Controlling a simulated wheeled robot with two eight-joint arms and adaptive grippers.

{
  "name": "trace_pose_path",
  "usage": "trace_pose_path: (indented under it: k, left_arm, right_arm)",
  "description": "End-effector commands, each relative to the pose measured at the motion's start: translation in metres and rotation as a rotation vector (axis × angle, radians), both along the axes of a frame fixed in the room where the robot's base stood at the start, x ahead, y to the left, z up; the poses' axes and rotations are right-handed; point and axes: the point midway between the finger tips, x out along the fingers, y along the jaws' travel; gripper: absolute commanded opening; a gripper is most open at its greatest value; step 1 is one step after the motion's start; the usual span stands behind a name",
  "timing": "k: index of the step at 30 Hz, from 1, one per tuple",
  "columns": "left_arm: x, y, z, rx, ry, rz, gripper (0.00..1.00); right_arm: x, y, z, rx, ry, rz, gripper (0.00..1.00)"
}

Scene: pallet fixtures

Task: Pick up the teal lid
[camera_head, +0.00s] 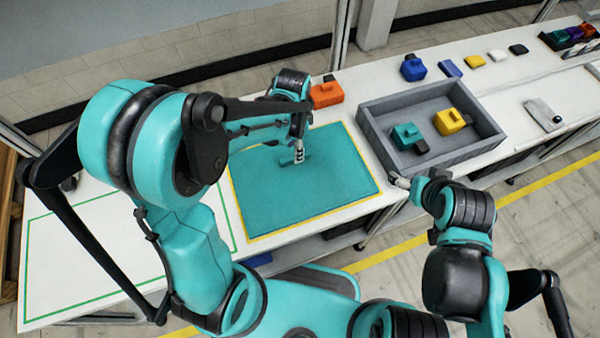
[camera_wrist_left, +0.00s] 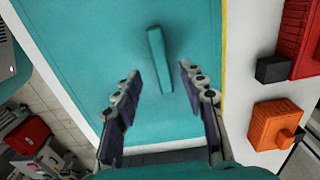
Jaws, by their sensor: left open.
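The teal lid (camera_head: 325,195) lies flat on the white table, inside a yellow outline. It fills much of the left wrist view (camera_wrist_left: 85,35) and has a raised teal bar handle (camera_wrist_left: 157,50). My left gripper (camera_head: 299,156) is over the lid at the handle, which it partly hides in the head view. In the left wrist view its open fingers (camera_wrist_left: 160,72) stand on either side of the handle with a gap at each side. My right gripper (camera_head: 400,182) is beside the grey crate's near left corner; its jaws are too small to read.
The grey crate (camera_head: 377,140) holds a teal block (camera_head: 407,136) and a yellow block (camera_head: 450,121). An orange block (camera_head: 326,95) sits behind the lid. A blue block (camera_head: 413,67) stands behind the crate. A green outlined area (camera_head: 90,255) on the left is bare.

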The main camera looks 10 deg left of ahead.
Motion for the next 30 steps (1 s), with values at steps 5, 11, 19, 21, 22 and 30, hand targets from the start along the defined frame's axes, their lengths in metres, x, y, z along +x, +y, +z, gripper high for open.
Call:
trace_pose_path:
  k: [5, 11, 19, 21, 22, 30]
  left_arm:
    - [0.002, 0.001, -0.032, 0.000, 0.000, 0.001, 0.41]
    - [0.002, 0.001, -0.039, 0.000, -0.001, 0.001, 0.41]
    - [0.002, 0.001, -0.039, 0.000, -0.001, 0.001, 0.00]
    - [0.002, 0.001, -0.039, 0.000, -0.001, 0.001, 0.00]
    - [0.002, 0.001, -0.039, 0.000, -0.001, 0.001, 0.00]
    - [0.002, 0.001, -0.038, 0.000, -0.001, 0.001, 0.00]
  right_arm:
    - [0.000, 0.000, -0.016, 0.000, 0.000, 0.000, 0.82]
    - [0.000, 0.000, -0.017, 0.000, 0.000, 0.000, 0.82]
    - [0.000, 0.000, -0.017, 0.000, 0.000, 0.000, 0.82]
    - [0.000, 0.000, -0.017, 0.000, 0.000, 0.000, 0.82]
    - [0.000, 0.000, -0.017, 0.000, 0.000, 0.000, 0.82]
    - [0.000, 0.000, -0.016, 0.000, 0.000, 0.000, 0.82]
